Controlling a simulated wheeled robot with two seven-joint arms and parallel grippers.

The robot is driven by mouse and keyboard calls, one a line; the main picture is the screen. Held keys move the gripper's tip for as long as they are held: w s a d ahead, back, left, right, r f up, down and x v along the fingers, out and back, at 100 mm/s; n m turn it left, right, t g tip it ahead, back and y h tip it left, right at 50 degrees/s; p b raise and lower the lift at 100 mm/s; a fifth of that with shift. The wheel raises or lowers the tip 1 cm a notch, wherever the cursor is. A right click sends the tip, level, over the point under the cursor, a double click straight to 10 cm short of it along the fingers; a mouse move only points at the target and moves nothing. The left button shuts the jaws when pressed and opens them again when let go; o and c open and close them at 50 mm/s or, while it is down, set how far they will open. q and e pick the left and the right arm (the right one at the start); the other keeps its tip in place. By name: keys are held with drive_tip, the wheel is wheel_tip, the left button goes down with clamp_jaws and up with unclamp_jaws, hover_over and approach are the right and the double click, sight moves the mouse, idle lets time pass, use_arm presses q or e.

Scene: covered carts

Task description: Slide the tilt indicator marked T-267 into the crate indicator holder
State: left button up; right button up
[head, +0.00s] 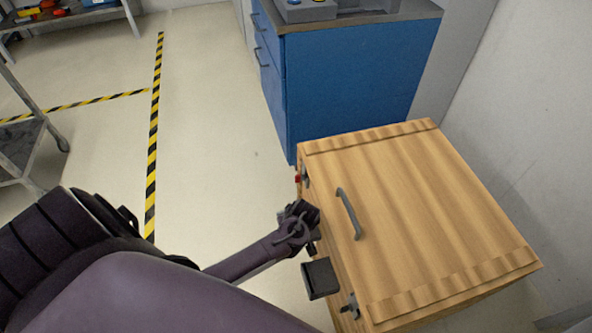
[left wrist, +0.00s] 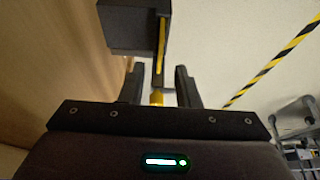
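The wooden crate (head: 400,215) stands at the right of the head view. A dark box-like holder (head: 320,278) sticks out from its left side, and in the left wrist view it (left wrist: 125,30) is just beyond my fingers. A thin yellow-edged piece (left wrist: 161,48), possibly the tilt indicator, is seen edge-on at the holder's right side. A small yellow end (left wrist: 157,97) shows between my fingers. No T-267 marking can be read. My left gripper (left wrist: 161,82) appears open, its fingers on either side of the yellow end with a gap at the right. My right gripper is out of view.
The crate lid has a grey handle (head: 349,213), and a latch (head: 350,306) is on its side. A blue cabinet (head: 350,80) stands behind the crate. A grey cart (head: 25,135) is at the left. The floor between is clear.

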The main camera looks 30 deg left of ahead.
use_arm(q)
drive_tip(key=shift+v, duration=1)
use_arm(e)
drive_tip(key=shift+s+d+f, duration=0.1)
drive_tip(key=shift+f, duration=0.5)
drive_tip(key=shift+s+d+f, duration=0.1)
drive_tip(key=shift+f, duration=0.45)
